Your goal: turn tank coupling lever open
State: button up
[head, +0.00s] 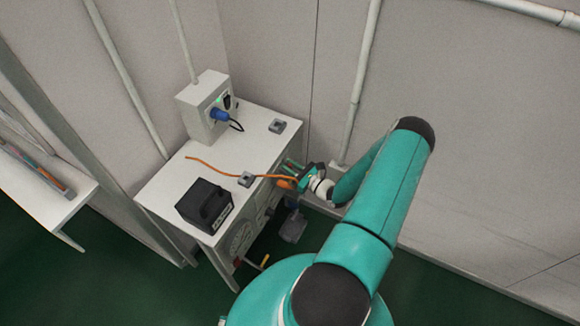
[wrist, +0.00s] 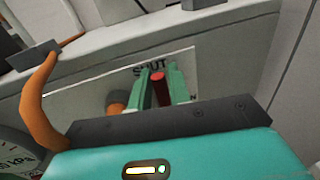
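A red lever (wrist: 160,90) stands between the two green fingers of my gripper (wrist: 162,84) in the wrist view, close to the panel face. The fingers are close together on either side of it and appear shut on it. The word SHUT is printed on the pale panel (wrist: 95,90) above the lever; other lettering is hidden by my gripper. In the head view my gripper (head: 292,172) is at the right front edge of the white bench (head: 165,185). The lever cannot be made out there.
An orange hose (head: 215,168) runs across the bench to its front edge; it also shows in the wrist view (wrist: 40,100). A kPa gauge (wrist: 15,150) is at lower left. A black box (head: 203,206) and a grey socket box (head: 205,105) with a blue plug stand on the bench.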

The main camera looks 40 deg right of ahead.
grip_shut()
jog(key=shift+d+m, duration=0.1)
jog(key=shift+m, duration=0.2)
jog(key=m, duration=0.1)
jog(key=d+m, duration=0.1)
jog(key=m, duration=0.1)
jog(key=shift+w+d+f+g, duration=0.15)
jog(key=shift+w+g, duration=0.05)
jog(key=shift+g, duration=0.2)
jog(key=shift+w+d+f+m+g+y, duration=0.15)
jog(key=shift+d+f+m+g+y, duration=0.45)
jog(key=shift+m, duration=1.45)
jog(key=shift+w+d+f+m+g+y, duration=0.25)
jog(key=shift+f+m, duration=0.65)
jog(key=shift+m, duration=1.1)
jog(key=shift+w+d+f+m+g+y, duration=0.15)
jog(key=shift+d+f+m+y, duration=0.45)
jog(key=shift+m, duration=1.45)
jog(key=shift+s+f, duration=0.1)
jog(key=shift+f, duration=0.1)
grip_release()
